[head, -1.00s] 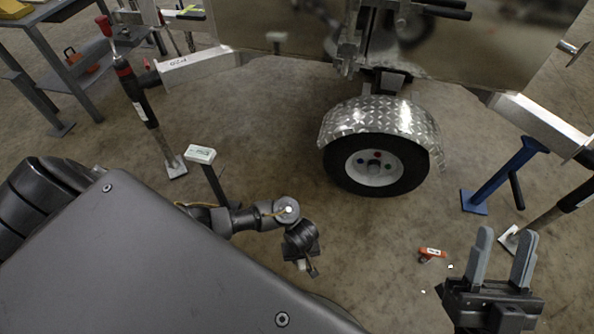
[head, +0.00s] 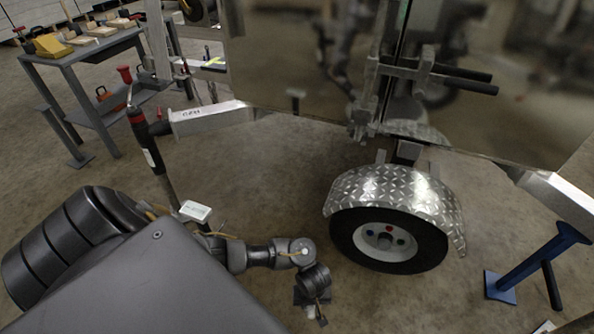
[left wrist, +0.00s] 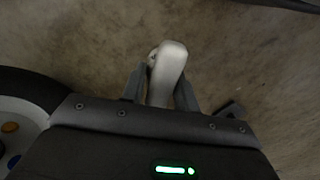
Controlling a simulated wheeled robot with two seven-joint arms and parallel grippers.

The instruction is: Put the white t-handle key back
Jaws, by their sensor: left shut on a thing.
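My left gripper (head: 317,308) hangs low in the head view, left of the trailer wheel (head: 386,246) and apart from it. In the left wrist view the gripper (left wrist: 160,85) is shut on a pale, rounded handle, the white t-handle key (left wrist: 170,62). The key points away from the palm over bare floor; its lower part is hidden between the fingers. In the head view the key is too small and covered to make out well. The wheel, with coloured nuts, also shows at the left of the left wrist view (left wrist: 10,128). My right gripper is out of view.
A diamond-plate fender (head: 395,190) covers the wheel. A blue stand (head: 535,262) is at the right. A white labelled block (head: 195,211) stands behind my left arm. A grey table (head: 100,50) with yellow and wooden items is at the upper left. Floor left of the wheel is clear.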

